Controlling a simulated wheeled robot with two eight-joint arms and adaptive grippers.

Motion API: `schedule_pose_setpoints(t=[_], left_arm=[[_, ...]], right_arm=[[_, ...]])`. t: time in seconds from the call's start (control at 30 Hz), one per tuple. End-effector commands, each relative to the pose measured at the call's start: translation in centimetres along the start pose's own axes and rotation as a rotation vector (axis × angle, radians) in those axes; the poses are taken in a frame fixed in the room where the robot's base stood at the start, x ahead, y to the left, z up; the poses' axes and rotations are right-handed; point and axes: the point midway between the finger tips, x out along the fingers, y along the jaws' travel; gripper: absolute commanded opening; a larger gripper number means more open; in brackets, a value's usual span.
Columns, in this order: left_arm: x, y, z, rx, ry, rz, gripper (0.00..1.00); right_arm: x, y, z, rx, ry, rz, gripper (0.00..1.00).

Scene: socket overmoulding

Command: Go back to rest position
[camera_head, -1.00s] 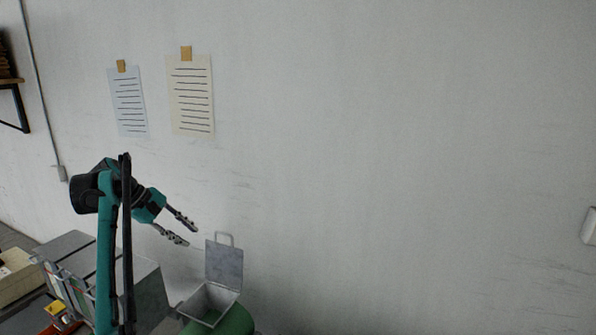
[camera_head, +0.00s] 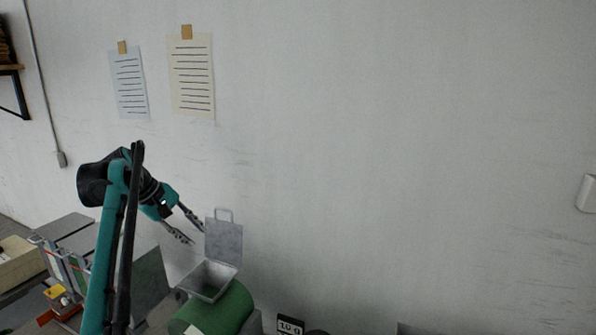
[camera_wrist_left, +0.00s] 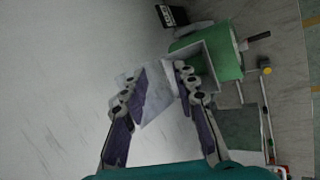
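My left gripper (camera_head: 199,229) is raised in front of the wall, just left of the upright lid (camera_head: 224,240) of a grey metal hopper. Its fingers are spread apart with nothing between them. The left wrist view shows the same open gripper (camera_wrist_left: 158,97), with the lid (camera_wrist_left: 160,110) seen behind the gap between the fingers. The hopper box (camera_head: 207,281) sits on a green cylindrical machine (camera_head: 228,308), which also shows in the left wrist view (camera_wrist_left: 222,48). My right gripper is in neither view.
Grey-topped equipment (camera_head: 68,228) and an orange part (camera_head: 56,293) stand at the lower left, beside a beige bin (camera_head: 18,262). A small black display (camera_head: 290,325) shows at the bottom edge. The wall (camera_head: 400,150) fills the right, with free space before it.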

Motion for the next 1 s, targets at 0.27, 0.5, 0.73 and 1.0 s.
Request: schedule_pose_setpoints(t=[0.27, 0.5, 0.73, 1.0], left_arm=[[8.2, -7.1, 6.1, 0.231, 0.118, -0.066, 0.29], [16.9, -17.4, 12.6, 0.48, 0.235, -0.131, 0.29], [27.2, -30.1, 18.1, 0.73, 0.342, -0.195, 0.29], [37.1, -42.2, 21.5, 0.959, 0.438, -0.25, 0.29]], right_arm=[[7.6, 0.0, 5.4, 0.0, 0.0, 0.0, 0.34], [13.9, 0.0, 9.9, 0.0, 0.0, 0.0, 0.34], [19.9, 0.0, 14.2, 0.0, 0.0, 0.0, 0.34], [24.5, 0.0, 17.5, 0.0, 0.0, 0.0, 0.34]])
